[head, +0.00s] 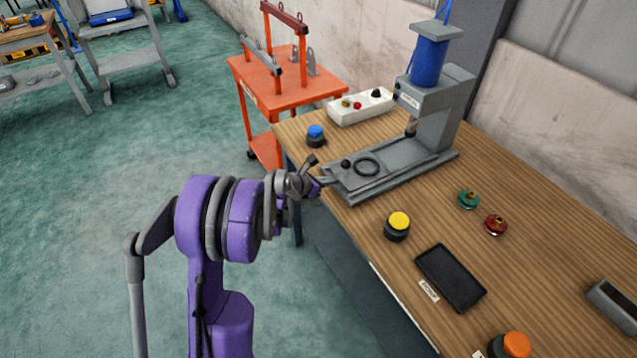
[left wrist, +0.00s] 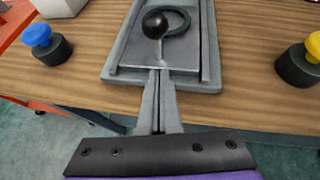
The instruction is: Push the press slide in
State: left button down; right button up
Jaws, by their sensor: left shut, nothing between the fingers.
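The press (head: 432,110) stands at the back of the wooden table, with a blue cylinder on top and a grey base reaching toward the front left. The press slide (head: 355,178) is a grey plate at the front end of the base, out from under the ram. It carries a black ball knob (left wrist: 155,25) and a dark ring (left wrist: 178,20). My left gripper (head: 322,182) is shut and empty, with its fingertips (left wrist: 158,76) at the slide's front edge, just in front of the knob. Whether they touch the edge is unclear. My right gripper is not in view.
A blue button (head: 316,136) and a yellow button (head: 397,226) stand either side of the base. A white control box (head: 361,106), green (head: 469,199) and red (head: 496,225) parts and a black tray (head: 450,277) are on the table (head: 550,255). An orange cart (head: 285,92) stands beyond.

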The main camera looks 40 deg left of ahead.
aim_at(380, 164)
pick_arm(q)
jog(key=shift+w+d, duration=0.2)
jog(key=shift+w, duration=1.05)
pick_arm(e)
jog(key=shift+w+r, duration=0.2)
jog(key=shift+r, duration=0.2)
pick_arm(q)
jog(key=shift+s+r, duration=0.1)
jog(key=w+d, duration=0.2)
jog(key=w, duration=0.3)
jog(key=w+d+b, duration=0.1)
jog(key=w+d, duration=0.1)
jog(key=w, duration=0.3)
jog(key=w+d+b, duration=0.1)
jog(key=w+d, duration=0.1)
jog(key=w, duration=0.4)
jog(key=shift+d, duration=0.35)
jog(key=shift+r, duration=0.15)
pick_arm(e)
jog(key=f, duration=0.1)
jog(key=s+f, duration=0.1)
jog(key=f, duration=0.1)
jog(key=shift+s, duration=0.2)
pick_arm(q)
jog(key=shift+w, duration=0.1)
